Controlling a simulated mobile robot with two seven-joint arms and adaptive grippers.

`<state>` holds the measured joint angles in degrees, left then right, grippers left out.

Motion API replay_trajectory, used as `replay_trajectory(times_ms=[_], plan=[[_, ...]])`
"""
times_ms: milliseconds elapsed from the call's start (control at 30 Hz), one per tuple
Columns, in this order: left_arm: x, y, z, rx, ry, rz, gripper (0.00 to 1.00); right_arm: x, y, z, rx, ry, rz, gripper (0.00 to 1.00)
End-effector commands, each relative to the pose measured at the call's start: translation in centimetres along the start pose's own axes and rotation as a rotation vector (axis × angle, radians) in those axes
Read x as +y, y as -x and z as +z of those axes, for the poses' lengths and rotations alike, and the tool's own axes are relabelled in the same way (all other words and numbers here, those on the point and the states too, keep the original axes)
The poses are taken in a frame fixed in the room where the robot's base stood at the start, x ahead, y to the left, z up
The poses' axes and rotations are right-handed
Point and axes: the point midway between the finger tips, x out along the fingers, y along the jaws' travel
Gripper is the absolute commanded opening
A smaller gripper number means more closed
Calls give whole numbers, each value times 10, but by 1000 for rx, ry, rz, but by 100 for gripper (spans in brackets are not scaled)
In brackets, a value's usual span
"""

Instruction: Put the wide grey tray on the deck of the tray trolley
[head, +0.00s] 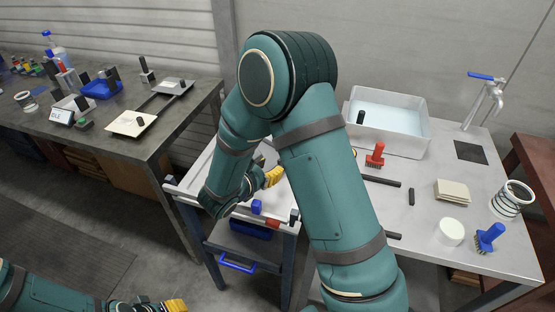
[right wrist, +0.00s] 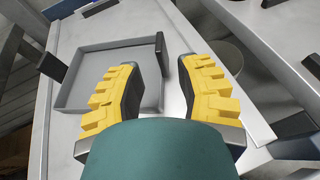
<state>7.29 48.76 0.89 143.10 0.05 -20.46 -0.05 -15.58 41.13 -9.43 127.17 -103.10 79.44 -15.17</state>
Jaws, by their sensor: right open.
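The wide grey tray (right wrist: 82,78) lies flat on a pale surface in the right wrist view, which appears to be the deck of the tray trolley (head: 198,172). An upright black handle (right wrist: 160,47) stands at the tray's right edge. My right gripper (right wrist: 162,66) is open, with its yellow fingers on either side of the line to that handle and nothing held. In the head view my right gripper (head: 273,177) is over the trolley, and my arm hides most of the deck and the tray. My left gripper (head: 174,305) is partly cut off at the bottom left.
A table at the right holds a white basin (head: 400,128), a red brush (head: 376,155), a blue brush (head: 489,238) and a tap (head: 488,98). A dark bench (head: 185,110) with scales and small items stands left of the trolley. Floor between them is clear.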

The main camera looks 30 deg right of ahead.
Motion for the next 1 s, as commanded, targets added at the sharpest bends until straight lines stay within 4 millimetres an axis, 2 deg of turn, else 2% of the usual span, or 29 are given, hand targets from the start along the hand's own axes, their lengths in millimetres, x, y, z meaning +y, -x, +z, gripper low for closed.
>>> replay_trajectory(times_ms=[100,300,867,1000], plan=[[2,4,0,-2,0,0,47,1,21,1,0,1,3,34],[2,6,1,-3,0,0,47,0,39,0,-1,0,0,34],[2,6,1,-3,0,0,47,0,42,0,-1,0,-1,34],[5,14,-1,-2,1,0,47,0,45,8,-1,0,-1,34]])
